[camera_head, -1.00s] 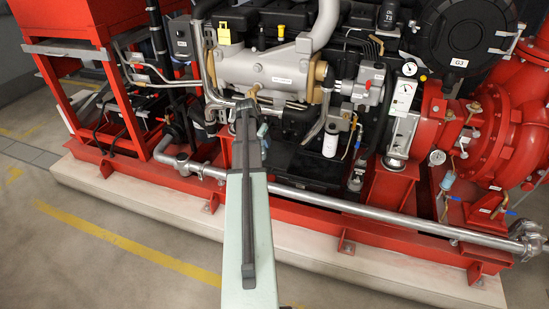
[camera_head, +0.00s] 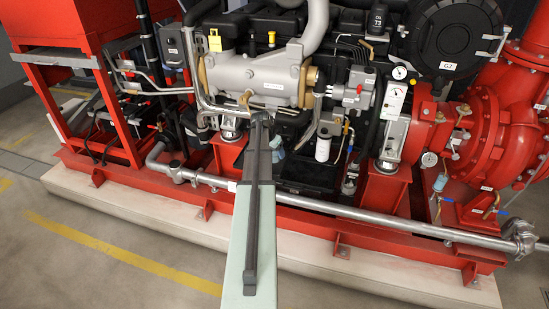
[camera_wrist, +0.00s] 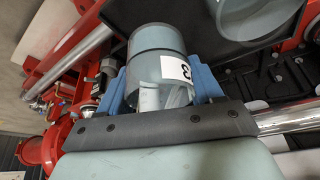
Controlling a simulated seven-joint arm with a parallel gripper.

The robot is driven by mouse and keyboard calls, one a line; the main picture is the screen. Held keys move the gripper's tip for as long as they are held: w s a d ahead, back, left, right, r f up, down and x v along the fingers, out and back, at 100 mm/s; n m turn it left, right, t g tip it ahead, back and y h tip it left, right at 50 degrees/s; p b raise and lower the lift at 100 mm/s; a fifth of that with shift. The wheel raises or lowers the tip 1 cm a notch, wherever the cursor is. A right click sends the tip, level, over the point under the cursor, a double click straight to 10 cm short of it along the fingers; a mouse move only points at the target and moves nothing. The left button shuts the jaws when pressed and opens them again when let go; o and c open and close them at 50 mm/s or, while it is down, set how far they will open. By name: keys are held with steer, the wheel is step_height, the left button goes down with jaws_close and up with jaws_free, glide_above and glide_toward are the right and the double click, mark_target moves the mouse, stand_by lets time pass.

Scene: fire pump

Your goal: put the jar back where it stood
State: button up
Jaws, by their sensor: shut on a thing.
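A grey-blue, translucent-looking jar (camera_wrist: 152,50) with a white label marked 3 is between the blue fingers of my gripper (camera_wrist: 160,88) in the wrist view. The fingers are shut on it, one on each side, and the dark wrist bar covers its near part. In the head view my gripper (camera_head: 270,143) is in front of the engine's lower part, over the dark area between the red frame posts. There I see only a bit of blue beside the arm's end; the arm hides the jar.
In the wrist view a round, pale-rimmed object (camera_wrist: 262,14) lies on a dark panel (camera_wrist: 195,22) beyond the jar. In the head view a silver pipe (camera_head: 345,213) runs along the red base. A white filter (camera_head: 322,149) hangs right of my gripper. The floor in front is clear.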

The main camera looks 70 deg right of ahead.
mark_target(274, 157)
steer(key=shift+f, duration=1.75)
steer(key=o, duration=1.2)
steer(key=shift+f, duration=0.15)
steer(key=shift+o, duration=0.2)
steer(key=v, duration=1.2)
